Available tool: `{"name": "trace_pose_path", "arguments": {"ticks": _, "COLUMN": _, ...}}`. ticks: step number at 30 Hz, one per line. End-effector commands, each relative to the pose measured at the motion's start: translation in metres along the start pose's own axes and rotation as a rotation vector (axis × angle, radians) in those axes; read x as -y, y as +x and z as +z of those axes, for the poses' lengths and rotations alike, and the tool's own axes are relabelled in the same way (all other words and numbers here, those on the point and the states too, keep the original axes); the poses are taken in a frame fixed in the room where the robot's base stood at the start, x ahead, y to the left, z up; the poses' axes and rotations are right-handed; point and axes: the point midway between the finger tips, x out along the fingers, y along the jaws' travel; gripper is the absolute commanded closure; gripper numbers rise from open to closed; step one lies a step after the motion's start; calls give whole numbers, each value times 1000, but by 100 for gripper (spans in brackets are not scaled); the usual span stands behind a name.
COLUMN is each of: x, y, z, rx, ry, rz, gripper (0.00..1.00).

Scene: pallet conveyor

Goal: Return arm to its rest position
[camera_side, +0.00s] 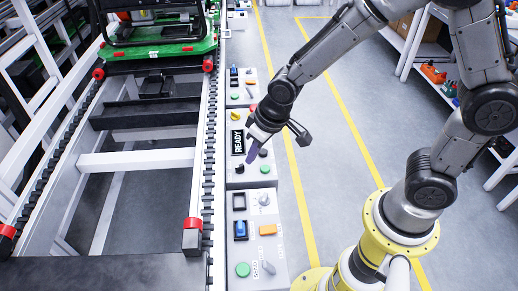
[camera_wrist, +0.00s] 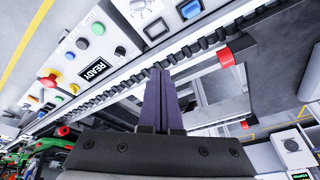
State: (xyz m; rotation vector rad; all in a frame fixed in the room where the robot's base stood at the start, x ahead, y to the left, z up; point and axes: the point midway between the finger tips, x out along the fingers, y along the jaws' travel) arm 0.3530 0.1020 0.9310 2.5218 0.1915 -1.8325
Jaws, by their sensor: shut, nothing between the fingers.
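My gripper (camera_side: 251,152) hangs over the control panels beside the conveyor in the side view, its fingers pointing down next to the READY display (camera_side: 238,142). In the wrist view my gripper (camera_wrist: 160,72) shows its two dark purple fingers pressed together, with nothing between them. My arm is bent over from its yellow base at the lower right. Whether the fingertips touch the panel cannot be told.
The conveyor (camera_side: 208,150) runs along the left, with a green pallet (camera_side: 160,50) at its far end. Several button panels (camera_side: 258,240) line its edge. The floor (camera_side: 310,130) right of them is clear. Shelves (camera_side: 425,60) stand at the right.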

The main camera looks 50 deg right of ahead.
Motion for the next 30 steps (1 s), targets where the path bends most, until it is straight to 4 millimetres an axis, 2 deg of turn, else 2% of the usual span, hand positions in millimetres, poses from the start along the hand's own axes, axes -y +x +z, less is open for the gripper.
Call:
{"name": "trace_pose_path", "arguments": {"ticks": 1, "x": -11, "y": -32, "z": -10, "rx": -61, "ry": 27, "rz": 1, "gripper": 100}}
{"name": "trace_pose_path", "arguments": {"ticks": 5, "x": -36, "y": -103, "z": -11, "rx": -173, "ry": 76, "rz": 15, "gripper": 100}}
{"name": "trace_pose_path", "arguments": {"ticks": 9, "x": -59, "y": -170, "z": 13, "rx": -268, "ry": 113, "rz": 42, "gripper": 100}}
{"name": "trace_pose_path", "arguments": {"ticks": 13, "x": -71, "y": -213, "z": 53, "rx": -320, "ry": 131, "rz": 71, "gripper": 100}}
{"name": "trace_pose_path", "arguments": {"ticks": 17, "x": -74, "y": -230, "z": 94, "rx": -318, "ry": 127, "rz": 93, "gripper": 100}}
{"name": "trace_pose_path", "arguments": {"ticks": 18, "x": -74, "y": -231, "z": 107, "rx": -301, "ry": 120, "rz": 97, "gripper": 100}}
{"name": "trace_pose_path", "arguments": {"ticks": 21, "x": -72, "y": -222, "z": 130, "rx": -220, "ry": 97, "rz": 96, "gripper": 100}}
{"name": "trace_pose_path", "arguments": {"ticks": 24, "x": -72, "y": -219, "z": 138, "rx": -180, "ry": 85, "rz": 96, "gripper": 100}}
{"name": "trace_pose_path", "arguments": {"ticks": 30, "x": -72, "y": -219, "z": 138, "rx": -180, "ry": 85, "rz": 96, "gripper": 100}}
